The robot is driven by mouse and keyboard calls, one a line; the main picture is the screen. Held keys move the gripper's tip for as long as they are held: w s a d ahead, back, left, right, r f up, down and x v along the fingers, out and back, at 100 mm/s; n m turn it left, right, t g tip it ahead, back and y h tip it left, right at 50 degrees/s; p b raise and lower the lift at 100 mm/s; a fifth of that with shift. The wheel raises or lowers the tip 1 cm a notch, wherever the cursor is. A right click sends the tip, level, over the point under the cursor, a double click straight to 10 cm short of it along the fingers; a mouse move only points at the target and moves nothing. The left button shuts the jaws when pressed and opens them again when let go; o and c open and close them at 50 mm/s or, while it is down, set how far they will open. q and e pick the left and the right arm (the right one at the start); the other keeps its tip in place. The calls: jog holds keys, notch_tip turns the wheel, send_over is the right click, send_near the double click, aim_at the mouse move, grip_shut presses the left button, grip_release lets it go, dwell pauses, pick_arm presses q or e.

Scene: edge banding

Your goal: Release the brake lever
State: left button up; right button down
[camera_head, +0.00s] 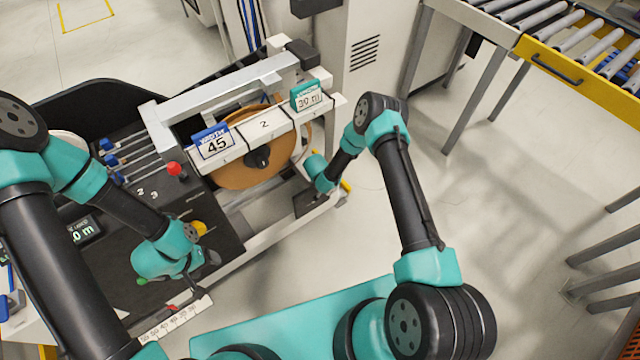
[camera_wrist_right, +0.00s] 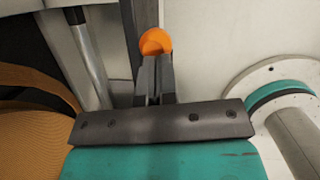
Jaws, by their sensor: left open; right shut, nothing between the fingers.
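In the right wrist view, an orange round knob (camera_wrist_right: 155,42), which looks like the end of the brake lever, shows just beyond my right gripper (camera_wrist_right: 153,78). The fingers are shut together and point at the knob. Whether they touch it I cannot tell. A dark upright bar (camera_wrist_right: 130,40) stands beside the knob. In the head view, my right gripper (camera_head: 306,203) is low at the right side of the machine, near the reel, and the orange knob cannot be made out there. My left gripper (camera_head: 208,262) is open over the dark panel at the machine's front.
The tan banding reel (camera_head: 225,175) sits under a white frame with signs reading 45 (camera_head: 215,143) and 39 m (camera_head: 309,96). A red knob (camera_head: 173,169) and a yellow knob (camera_head: 200,228) are on the panel side. A roller conveyor (camera_head: 575,45) stands at the upper right. Open floor lies right.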

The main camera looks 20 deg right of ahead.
dwell(0.5)
jog(key=a+v, duration=0.1)
jog(key=v, duration=1.2)
jog(key=shift+s+f, duration=0.2)
jog(key=shift+s, duration=0.2)
jog(key=shift+s+a, duration=0.1)
